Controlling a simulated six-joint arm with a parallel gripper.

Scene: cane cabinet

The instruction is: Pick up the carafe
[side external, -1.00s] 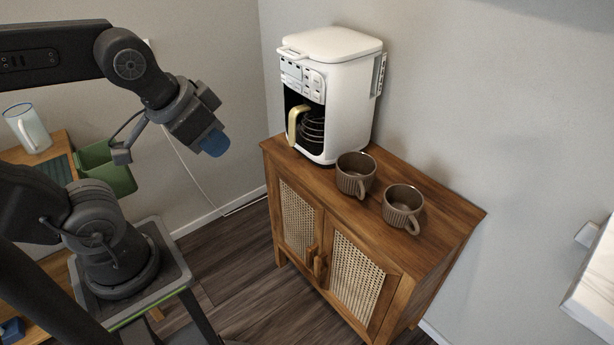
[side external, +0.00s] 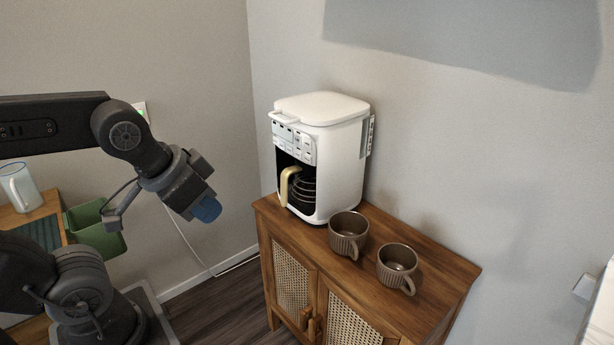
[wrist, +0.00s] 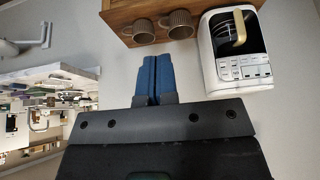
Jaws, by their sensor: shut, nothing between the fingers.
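The carafe (side external: 302,188) sits inside the white coffee maker (side external: 335,150), with its pale yellow handle (side external: 287,184) facing out toward the left. Most of its body is hidden by the machine. In the wrist view the carafe handle (wrist: 239,28) shows at the upper right in the coffee maker (wrist: 240,68). My gripper (side external: 207,209), with blue fingertips, is in the air to the left of the coffee maker, apart from it. In the wrist view its blue fingers (wrist: 154,78) are together with nothing between them.
The coffee maker stands on a wooden cane cabinet (side external: 440,278). Two brown ribbed mugs, one (side external: 348,234) nearer the machine and one (side external: 397,267) to its right, stand on the top. A green bin (side external: 97,230) and a clear pitcher (side external: 20,187) are at the left. Walls stand behind.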

